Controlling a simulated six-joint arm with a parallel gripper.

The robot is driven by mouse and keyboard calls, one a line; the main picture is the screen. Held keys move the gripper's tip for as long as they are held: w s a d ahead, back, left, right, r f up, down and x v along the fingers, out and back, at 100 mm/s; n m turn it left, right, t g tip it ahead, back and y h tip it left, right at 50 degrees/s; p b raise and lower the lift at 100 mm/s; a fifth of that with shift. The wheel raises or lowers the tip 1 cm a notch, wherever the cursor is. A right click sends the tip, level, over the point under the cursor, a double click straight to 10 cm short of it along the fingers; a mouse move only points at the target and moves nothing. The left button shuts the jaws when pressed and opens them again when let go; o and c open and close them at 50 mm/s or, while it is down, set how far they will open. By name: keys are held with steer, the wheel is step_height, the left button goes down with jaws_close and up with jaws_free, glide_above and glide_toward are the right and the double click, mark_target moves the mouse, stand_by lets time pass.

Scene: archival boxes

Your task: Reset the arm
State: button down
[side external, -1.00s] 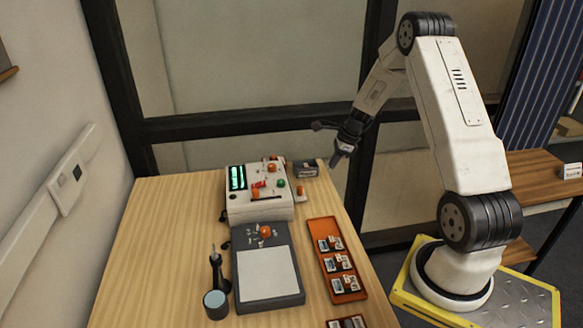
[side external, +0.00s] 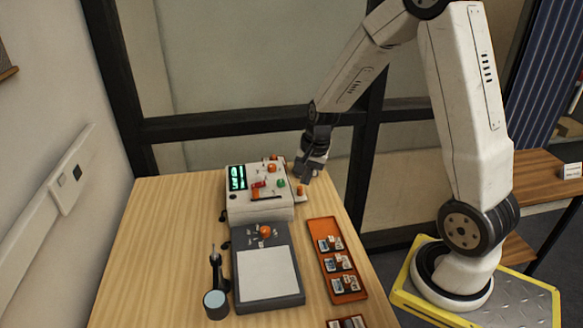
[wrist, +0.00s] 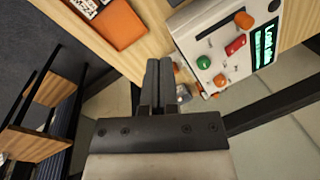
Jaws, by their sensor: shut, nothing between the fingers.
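My gripper (side external: 305,178) hangs pointing down over the back right corner of the wooden table, just right of the white control box (side external: 258,207). In the wrist view my gripper (wrist: 159,66) has its two fingers together with nothing between them. The white control box (wrist: 222,60) with its green screen, red switch and green and orange knobs lies to the right of the fingers there. A small grey object (wrist: 184,94) shows partly beside the fingers. In the side view my gripper mostly hides the small dark box at that corner.
An orange tray (side external: 322,232) holding several small cards lies at the table's right side. A grey pad (side external: 268,274) with a white sheet lies in front of the control box. The table's left part is clear.

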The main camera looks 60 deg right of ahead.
steer(key=s+a+r+n+h, duration=0.1)
steer(key=s+a+r+n, duration=0.1)
steer(key=s+a+n, duration=0.6)
steer(key=shift+s+a+r+n+t, duration=0.3)
steer(key=shift+a+n, duration=1.85)
steer(key=shift+n, duration=0.85)
